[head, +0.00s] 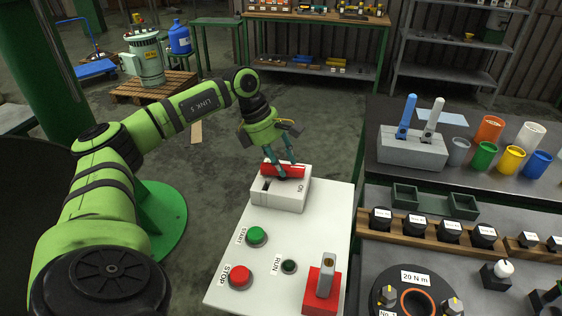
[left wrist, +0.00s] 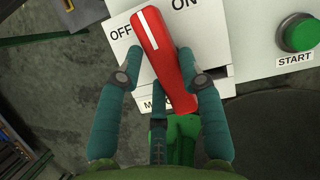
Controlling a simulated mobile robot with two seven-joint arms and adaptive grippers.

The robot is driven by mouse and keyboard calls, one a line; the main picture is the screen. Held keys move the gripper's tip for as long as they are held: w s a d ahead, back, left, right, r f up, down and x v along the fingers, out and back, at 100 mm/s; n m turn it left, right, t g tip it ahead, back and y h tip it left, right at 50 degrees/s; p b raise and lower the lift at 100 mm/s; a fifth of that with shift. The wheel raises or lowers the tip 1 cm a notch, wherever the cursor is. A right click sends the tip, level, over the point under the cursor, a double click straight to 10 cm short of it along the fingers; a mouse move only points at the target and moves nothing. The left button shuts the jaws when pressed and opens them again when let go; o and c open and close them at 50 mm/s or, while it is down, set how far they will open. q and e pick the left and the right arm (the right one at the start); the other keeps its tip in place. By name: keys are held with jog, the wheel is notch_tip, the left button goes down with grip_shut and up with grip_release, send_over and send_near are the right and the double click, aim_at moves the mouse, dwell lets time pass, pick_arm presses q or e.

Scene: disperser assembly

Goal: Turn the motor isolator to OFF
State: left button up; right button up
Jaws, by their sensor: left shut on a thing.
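The motor isolator is a white box (head: 278,195) at the far end of the white control panel (head: 215,290). Its red handle (head: 296,171) lies across the top, partly hidden by my fingers in the head view. My left gripper (head: 284,173) comes down from above and is shut on the handle. My right gripper is not in view.
On the panel are a green START button (head: 257,236), a red STOP button (head: 240,277), a small RUN lamp (head: 289,266) and a red block with a grey lever (head: 322,289). A bench (head: 376,190) with colored cups stands to the right. Open floor lies left of the panel.

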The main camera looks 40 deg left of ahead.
pick_arm(q)
jog(key=n+b, duration=0.1)
jog(key=n, duration=0.1)
jog(key=n+t+y, duration=0.1)
jog(key=n, duration=0.1)
jog(key=shift+s+f+b, duration=0.2)
jog(key=shift+b, duration=0.2)
jog(key=n+y+b, duration=0.1)
jog(key=n, duration=0.1)
jog(key=n+y, duration=0.1)
jog(key=n, duration=0.1)
jog(key=shift+s+d+n+t+b, duration=0.1)
jog(key=shift+s+n+t+b, duration=0.05)
jog(key=shift+n+t+b, duration=0.2)
jog(key=n+y, duration=0.1)
jog(key=n, duration=0.1)
jog(key=n+b, duration=0.1)
jog(key=n, duration=0.1)
jog(key=shift+s+d+r+n+y, duration=0.15)
jog(key=shift+n+y, duration=0.1)
jog(key=shift+y, duration=0.15)
jog(key=shift+n+y, duration=0.5)
jog(key=shift+n, duration=1.1)
jog(key=o, duration=1.2)
jog(key=shift+c, duration=0.2)
